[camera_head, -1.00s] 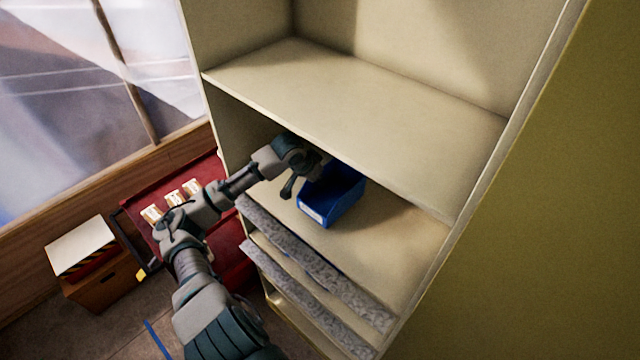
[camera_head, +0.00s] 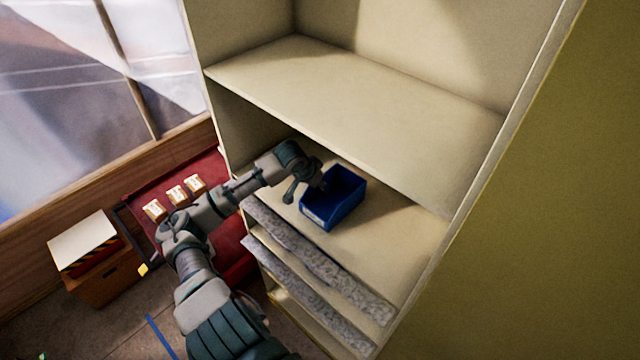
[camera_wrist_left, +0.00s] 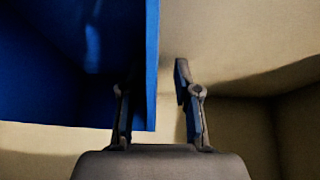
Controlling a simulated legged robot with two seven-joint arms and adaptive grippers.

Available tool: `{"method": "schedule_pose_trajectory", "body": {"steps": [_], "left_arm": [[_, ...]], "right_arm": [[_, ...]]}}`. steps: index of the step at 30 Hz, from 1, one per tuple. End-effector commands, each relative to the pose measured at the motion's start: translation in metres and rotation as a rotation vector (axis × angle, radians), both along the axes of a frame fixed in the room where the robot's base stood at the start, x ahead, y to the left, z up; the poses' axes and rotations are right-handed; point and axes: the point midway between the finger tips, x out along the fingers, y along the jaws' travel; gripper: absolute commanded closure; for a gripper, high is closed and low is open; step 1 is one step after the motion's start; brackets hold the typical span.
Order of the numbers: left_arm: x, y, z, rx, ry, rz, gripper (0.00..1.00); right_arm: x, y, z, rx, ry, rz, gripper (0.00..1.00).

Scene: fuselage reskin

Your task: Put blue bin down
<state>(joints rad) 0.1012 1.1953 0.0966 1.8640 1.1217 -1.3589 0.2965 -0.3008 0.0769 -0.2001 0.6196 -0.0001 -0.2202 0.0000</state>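The blue bin (camera_head: 345,207) is upright at the middle shelf (camera_head: 390,240) of the beige cabinet, near its front edge, with a pale label on its front. It appears to rest on the shelf, though its underside is hidden. My left gripper (camera_head: 320,183) is at the bin's left wall. In the left wrist view, the blue bin (camera_wrist_left: 60,75) fills the left side. There my left gripper (camera_wrist_left: 155,100) has its fingers apart on either side of the wall, with a visible gap to the right finger. My right gripper is not in view.
The upper shelf (camera_head: 350,85) hangs above the bin. Grey speckled strips (camera_head: 320,265) lie along lower shelves. A red cart (camera_head: 150,195) with several small boxes and a brown box (camera_head: 100,280) stand at left. The shelf right of the bin is clear.

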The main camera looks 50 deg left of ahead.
Motion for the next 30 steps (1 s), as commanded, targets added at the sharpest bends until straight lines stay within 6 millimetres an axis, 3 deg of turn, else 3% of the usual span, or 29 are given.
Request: {"method": "schedule_pose_trajectory", "body": {"steps": [5,19,30], "left_arm": [[-0.006,0.0,0.01,0.004,-0.001,-0.001,0.69],[-0.052,-0.002,0.093,0.002,-0.003,-0.001,0.69],[-0.06,-0.002,0.107,0.0,0.0,-0.001,0.69]], "right_arm": [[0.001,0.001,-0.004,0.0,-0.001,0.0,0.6],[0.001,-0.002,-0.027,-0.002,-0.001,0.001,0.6],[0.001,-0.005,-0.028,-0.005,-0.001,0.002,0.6]]}}
